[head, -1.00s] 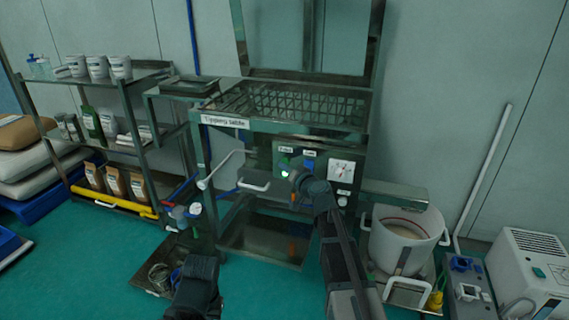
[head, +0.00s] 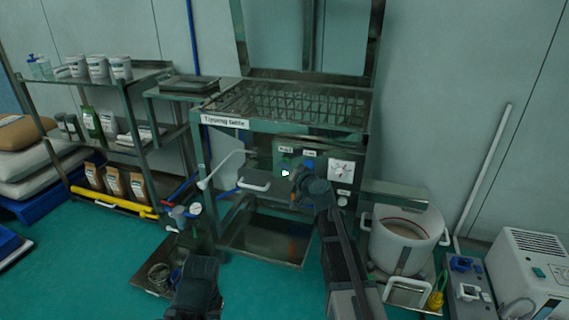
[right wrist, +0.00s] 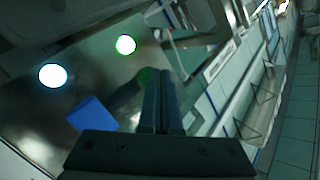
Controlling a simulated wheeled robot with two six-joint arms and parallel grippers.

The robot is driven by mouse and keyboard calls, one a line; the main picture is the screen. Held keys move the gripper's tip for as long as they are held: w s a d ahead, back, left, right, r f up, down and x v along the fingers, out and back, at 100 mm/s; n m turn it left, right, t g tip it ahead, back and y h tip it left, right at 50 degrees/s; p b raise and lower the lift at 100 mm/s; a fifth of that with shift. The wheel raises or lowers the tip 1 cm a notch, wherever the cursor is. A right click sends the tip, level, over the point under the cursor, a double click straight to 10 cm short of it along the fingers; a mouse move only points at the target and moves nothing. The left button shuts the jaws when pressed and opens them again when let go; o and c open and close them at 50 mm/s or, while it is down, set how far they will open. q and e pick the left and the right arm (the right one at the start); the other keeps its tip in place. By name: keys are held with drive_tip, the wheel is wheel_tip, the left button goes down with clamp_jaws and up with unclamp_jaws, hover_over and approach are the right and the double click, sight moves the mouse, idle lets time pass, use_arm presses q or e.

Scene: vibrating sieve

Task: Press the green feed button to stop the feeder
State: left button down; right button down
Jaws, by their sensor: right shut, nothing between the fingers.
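The control panel (head: 322,172) is on the front of the sieve stand. A bright green-lit button (head: 285,173) shows at its left side, partly close behind my gripper. My right gripper (head: 296,177) is shut and empty at the panel, just right of the lit spot. In the right wrist view its closed fingers (right wrist: 163,102) point at the panel, beside a dark round part with a green rim (right wrist: 147,76). I cannot tell whether they touch. A green-edged light (right wrist: 126,44) and a white light (right wrist: 53,75) glow there. My left gripper (head: 196,280) is low in the head view, its fingers not clear.
A white bucket (head: 405,240) stands to the right and a loaded shelf (head: 125,85) to the left.

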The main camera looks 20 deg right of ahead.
idle(0.5)
drive_tip(key=shift+s+a, duration=0.15)
drive_tip(key=shift+s, duration=0.1)
drive_tip(key=s+a, duration=0.3)
drive_tip(key=s, duration=0.2)
drive_tip(key=shift+a, duration=0.2)
idle(0.5)
